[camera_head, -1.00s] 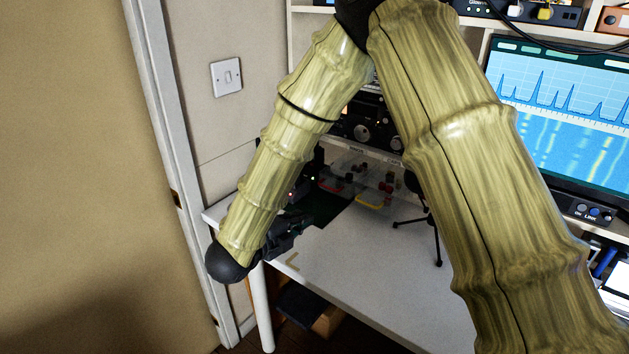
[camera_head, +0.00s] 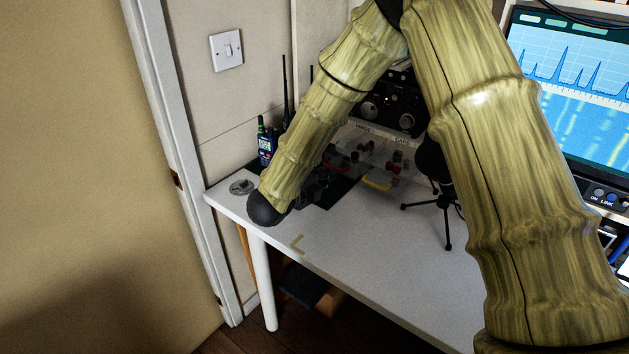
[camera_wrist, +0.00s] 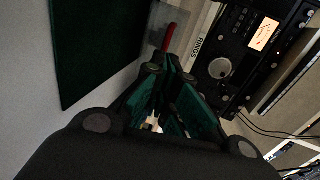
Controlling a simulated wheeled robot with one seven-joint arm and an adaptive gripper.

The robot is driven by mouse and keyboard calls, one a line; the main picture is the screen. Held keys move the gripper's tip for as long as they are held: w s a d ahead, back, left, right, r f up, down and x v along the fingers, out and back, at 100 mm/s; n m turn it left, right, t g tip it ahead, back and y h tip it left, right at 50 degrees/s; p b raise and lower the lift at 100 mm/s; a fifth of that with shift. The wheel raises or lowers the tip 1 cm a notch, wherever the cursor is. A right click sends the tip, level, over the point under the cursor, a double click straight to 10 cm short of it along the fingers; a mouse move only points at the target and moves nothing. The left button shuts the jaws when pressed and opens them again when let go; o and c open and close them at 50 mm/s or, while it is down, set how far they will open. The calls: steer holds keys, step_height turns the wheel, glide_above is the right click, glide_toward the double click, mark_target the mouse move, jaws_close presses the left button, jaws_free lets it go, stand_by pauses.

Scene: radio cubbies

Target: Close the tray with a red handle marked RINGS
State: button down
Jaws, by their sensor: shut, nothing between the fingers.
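The clear tray with a red handle (camera_wrist: 169,37) shows in the wrist view just beyond my fingertips. A label reading RINGS (camera_wrist: 197,48) is on the pale strip beside it. In the head view the red handle (camera_head: 335,160) is partly behind my arm, and its tray juts out beneath the black radio. My gripper (camera_wrist: 166,68) is shut and empty, with its tips close to the handle; I cannot tell whether they touch. In the head view my gripper (camera_head: 320,184) is a dark shape low over the dark mat, partly hidden by my arm.
A tray with a yellow handle (camera_head: 376,184) juts out to the right of the red one. A black tripod (camera_head: 443,207) stands right of it. A handheld radio (camera_head: 266,143) and a small grey disc (camera_head: 241,187) are at the left. The white desk front (camera_head: 370,255) is clear.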

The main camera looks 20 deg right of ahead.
steer(key=shift+x, duration=1.45)
glide_toward(366, 146)
steer(key=x, duration=0.4)
steer(key=shift+w+d+f+b, duration=0.1)
steer(key=shift+w+f+b, duration=0.05)
steer(key=shift+f+b, duration=0.25)
steer(key=shift+w+d+r, duration=0.1)
steer(key=shift+w+d, duration=0.05)
steer(key=shift+d, duration=0.05)
steer(key=shift+r, duration=0.15)
